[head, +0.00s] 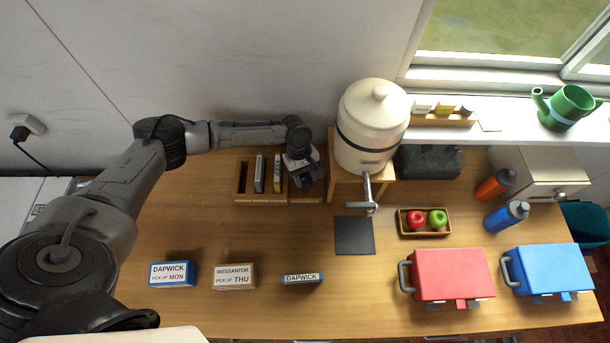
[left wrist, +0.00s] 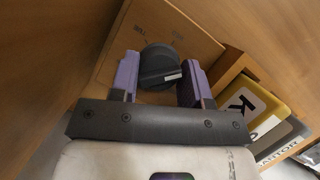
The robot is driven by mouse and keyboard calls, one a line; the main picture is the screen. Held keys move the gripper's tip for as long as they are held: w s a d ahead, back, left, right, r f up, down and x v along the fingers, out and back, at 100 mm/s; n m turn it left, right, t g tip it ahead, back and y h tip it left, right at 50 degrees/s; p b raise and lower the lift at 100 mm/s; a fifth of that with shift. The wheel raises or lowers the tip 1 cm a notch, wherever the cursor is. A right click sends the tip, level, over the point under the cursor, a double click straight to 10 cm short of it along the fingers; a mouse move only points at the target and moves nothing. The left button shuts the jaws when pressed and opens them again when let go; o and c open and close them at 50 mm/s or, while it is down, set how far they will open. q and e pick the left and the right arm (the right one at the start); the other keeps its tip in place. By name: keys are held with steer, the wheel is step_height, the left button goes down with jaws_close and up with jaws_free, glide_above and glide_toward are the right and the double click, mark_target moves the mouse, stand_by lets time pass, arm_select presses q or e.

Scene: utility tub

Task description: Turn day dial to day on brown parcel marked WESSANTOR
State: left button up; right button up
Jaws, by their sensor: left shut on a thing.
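The brown parcel (head: 234,277) marked WESSANTOR stands on the table in the head view. Its label reads PICK UP THU. The day dial is a black round knob (left wrist: 159,62) on a wooden panel (left wrist: 150,28) in the left wrist view. A white mark on the knob's grip bar faces the right of that picture. TUE and another, unclear label are printed above it. My left gripper (left wrist: 159,80) has its purple fingers on either side of the knob and is shut on it. In the head view the left gripper (head: 303,172) hides the dial. My right gripper is out of view.
Slotted holders with upright cartons (head: 260,173) stand close left of the gripper. A cream water urn (head: 372,125) on a wooden stand is close right. DAPWICK parcels (head: 173,274) flank the brown one. Red (head: 450,275) and blue (head: 548,270) boxes stand at right.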

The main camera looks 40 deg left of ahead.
arm_select(q)
steer(key=shift+r+m+g+p, duration=0.15)
steer(key=shift+m+g+p, duration=0.15)
steer(key=shift+m+p, duration=0.4)
steer(key=shift+m+g+p, duration=0.3)
steer(key=shift+m+p, duration=0.05)
steer(key=shift+m, duration=0.55)
steer(key=o, duration=0.9)
steer(key=shift+f, duration=0.2)
steer(key=v, duration=1.3)
steer(key=shift+r+b, duration=0.4)
steer(key=shift+r, duration=0.1)
